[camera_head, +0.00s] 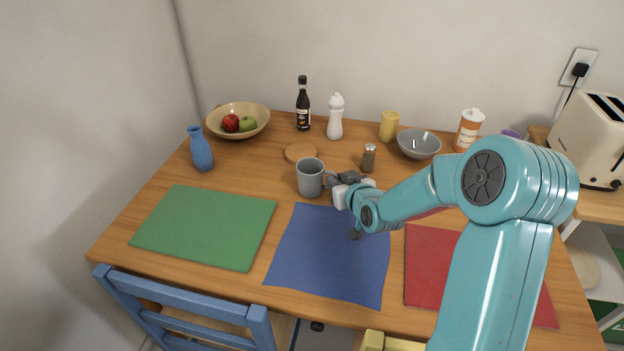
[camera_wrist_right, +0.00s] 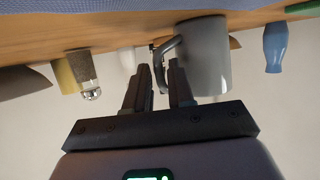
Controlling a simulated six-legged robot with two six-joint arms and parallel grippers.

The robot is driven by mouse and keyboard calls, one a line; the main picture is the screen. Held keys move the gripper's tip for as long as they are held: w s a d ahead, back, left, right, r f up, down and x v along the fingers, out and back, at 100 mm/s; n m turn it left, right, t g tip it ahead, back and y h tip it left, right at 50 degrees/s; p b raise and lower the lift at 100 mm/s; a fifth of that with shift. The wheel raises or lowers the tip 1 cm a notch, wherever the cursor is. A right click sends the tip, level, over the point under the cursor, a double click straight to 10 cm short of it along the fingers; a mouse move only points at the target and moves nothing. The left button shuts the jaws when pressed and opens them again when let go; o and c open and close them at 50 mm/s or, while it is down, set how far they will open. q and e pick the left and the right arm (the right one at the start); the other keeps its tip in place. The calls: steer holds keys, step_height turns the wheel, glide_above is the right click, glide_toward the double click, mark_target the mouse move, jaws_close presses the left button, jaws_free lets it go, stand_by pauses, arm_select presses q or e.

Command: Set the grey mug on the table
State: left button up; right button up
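The grey mug (camera_head: 310,178) stands upright on the wooden table (camera_head: 240,178), just behind the blue placemat. In the right wrist view, which is upside down, the mug (camera_wrist_right: 208,62) fills the space beyond the fingers, its handle turned toward my gripper. My right gripper (camera_head: 338,180) reaches in from the right beside the mug. In the wrist view its two fingers (camera_wrist_right: 157,80) are apart, with the handle between them. I see a gap and no clear grip on the handle. My left gripper is not in view.
A blue placemat (camera_head: 325,265), a green one (camera_head: 205,227) and a red one (camera_head: 428,268) lie along the front. Close by are a round coaster (camera_head: 300,152) and a pepper shaker (camera_head: 368,158). A grey bowl (camera_head: 418,145) and blue vase (camera_head: 201,150) stand farther off.

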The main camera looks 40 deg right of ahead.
jaws_close()
steer(key=shift+r, duration=0.1)
step_height(320, 180, up, 20)
steer(key=p, duration=0.4)
steer(key=shift+p, duration=0.3)
